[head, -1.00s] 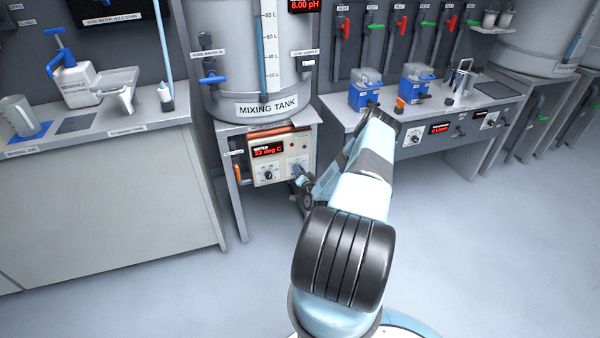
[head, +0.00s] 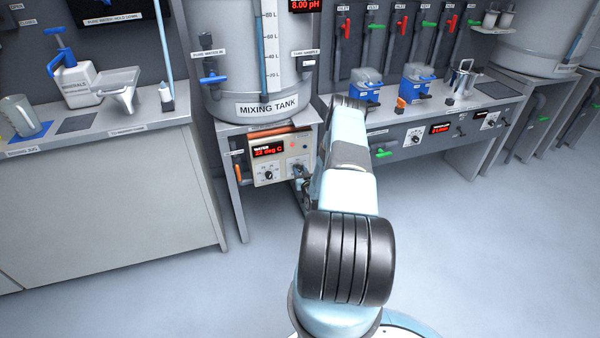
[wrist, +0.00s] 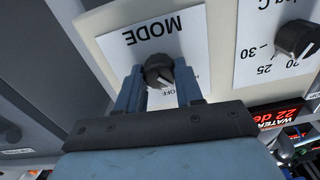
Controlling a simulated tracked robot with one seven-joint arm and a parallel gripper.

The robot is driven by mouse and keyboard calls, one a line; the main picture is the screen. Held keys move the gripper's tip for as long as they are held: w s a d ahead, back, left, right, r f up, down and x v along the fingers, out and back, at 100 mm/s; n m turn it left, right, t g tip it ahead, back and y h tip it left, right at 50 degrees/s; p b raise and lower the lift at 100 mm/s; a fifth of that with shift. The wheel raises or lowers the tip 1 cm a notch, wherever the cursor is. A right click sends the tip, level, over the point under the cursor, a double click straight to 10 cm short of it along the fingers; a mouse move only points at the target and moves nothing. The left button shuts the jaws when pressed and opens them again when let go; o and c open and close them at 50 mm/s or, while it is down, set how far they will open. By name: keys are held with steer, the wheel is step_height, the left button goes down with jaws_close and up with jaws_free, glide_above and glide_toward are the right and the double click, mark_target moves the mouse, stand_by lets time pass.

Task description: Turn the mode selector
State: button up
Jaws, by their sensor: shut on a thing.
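The mode selector (wrist: 160,72) is a small dark round knob on a white plate marked MODE, seen upside down in the wrist view. My gripper (wrist: 160,88) has its two blue fingers on either side of the knob and is shut on it. Part of an OFF mark shows beside one finger; the other marks are hidden by the gripper. In the head view the heater panel (head: 283,160) reads 22 deg C in red, and my arm and gripper cover most of the selector at its right side.
A temperature dial (wrist: 294,40) with a number scale sits beside the MODE plate. The panel is under the mixing tank (head: 266,108). An orange handle (head: 237,172) is at the panel's left. The floor in front is clear.

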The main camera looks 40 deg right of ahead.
steer(key=shift+s+n, duration=0.1)
steer(key=shift+n, duration=0.9)
steer(key=shift+f, duration=0.1)
steer(key=o, duration=1)
steer(key=shift+a, duration=0.1)
steer(key=v, duration=1.3)
steer(key=shift+s, duration=0.3)
